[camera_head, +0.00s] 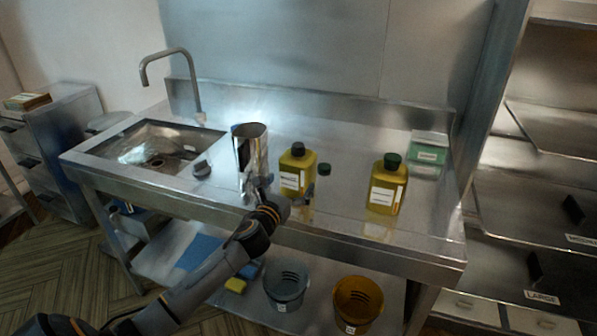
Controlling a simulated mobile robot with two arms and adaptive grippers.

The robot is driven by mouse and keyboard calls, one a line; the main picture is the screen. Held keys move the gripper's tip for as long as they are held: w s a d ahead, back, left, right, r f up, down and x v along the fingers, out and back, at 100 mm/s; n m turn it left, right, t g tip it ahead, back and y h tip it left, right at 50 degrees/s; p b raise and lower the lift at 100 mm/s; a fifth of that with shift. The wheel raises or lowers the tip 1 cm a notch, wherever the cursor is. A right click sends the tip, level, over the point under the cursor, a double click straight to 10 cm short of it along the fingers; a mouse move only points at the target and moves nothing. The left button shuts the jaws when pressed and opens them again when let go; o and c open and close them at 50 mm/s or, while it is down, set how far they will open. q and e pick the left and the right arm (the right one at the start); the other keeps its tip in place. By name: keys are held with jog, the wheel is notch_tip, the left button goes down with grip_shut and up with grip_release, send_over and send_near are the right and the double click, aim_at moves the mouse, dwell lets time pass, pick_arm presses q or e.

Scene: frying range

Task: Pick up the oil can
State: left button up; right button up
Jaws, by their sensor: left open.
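I cannot read the labels, so I cannot tell which is the oil can. My left gripper (287,188) is open at the near side of the left container, its fingers showing on either side of the container's lower part. I cannot tell if they touch it. The right container stands apart from the gripper. My right gripper is not in view.
A shiny metal vessel (251,150) stands just left of the left container. A green-and-white box (429,149) stands at the back right. The sink (150,143) is at left. Two buckets are on the lower shelf.

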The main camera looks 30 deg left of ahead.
pick_arm(q)
jog(key=shift+x, duration=0.9)
jog(key=shift+p+x, duration=0.4)
jog(key=shift+x, duration=1.8)
jog(key=shift+s+r, duration=0.1)
jog(key=shift+c, duration=0.4)
jog(key=shift+a+r, duration=0.1)
jog(key=c, duration=1.3)
jog(key=shift+o, duration=0.2)
jog(key=shift+r, duration=0.1)
